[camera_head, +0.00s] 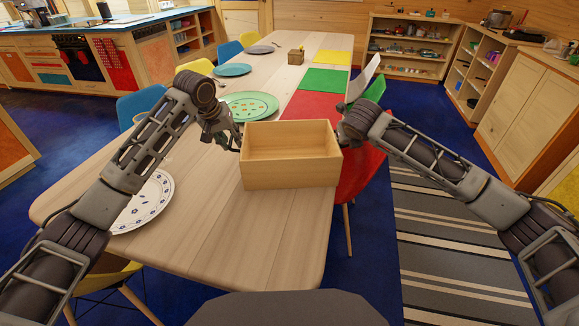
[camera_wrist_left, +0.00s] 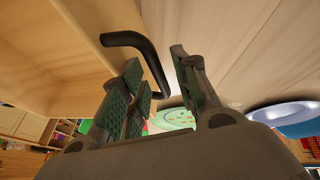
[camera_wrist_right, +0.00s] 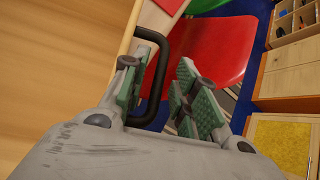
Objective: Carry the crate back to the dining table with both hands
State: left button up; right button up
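The crate (camera_head: 290,172) is a pale wooden open box, apparently empty. It stands on the dining table (camera_head: 262,245) near its right edge and looks level. My left gripper (camera_head: 233,140) is at its left side; in the left wrist view its fingers (camera_wrist_left: 152,60) are apart, with a black handle (camera_wrist_left: 130,38) of the crate passing between them. My right gripper (camera_head: 345,132) is at its right side; in the right wrist view its fingers (camera_wrist_right: 158,65) are apart, with the other black handle (camera_wrist_right: 160,75) between them. Neither pair looks clamped on its handle.
A blue-patterned plate (camera_head: 150,205) lies left of the crate, with a green plate (camera_head: 248,106) behind it. Red, green (camera_head: 324,80) and yellow mats lie farther back. A red chair (camera_head: 360,170) is at the right edge; a striped rug (camera_head: 450,240) covers the floor there.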

pick_arm(q)
jog(key=v, duration=0.7)
pick_arm(e)
jog(key=shift+a, duration=0.1)
pick_arm(q)
jog(key=shift+r, duration=0.15)
pick_arm(e)
jog(key=shift+s, duration=0.1)
jog(key=v, duration=1.2)
dwell(0.3)
pick_arm(q)
jog(key=shift+r, duration=0.1)
dwell(0.4)
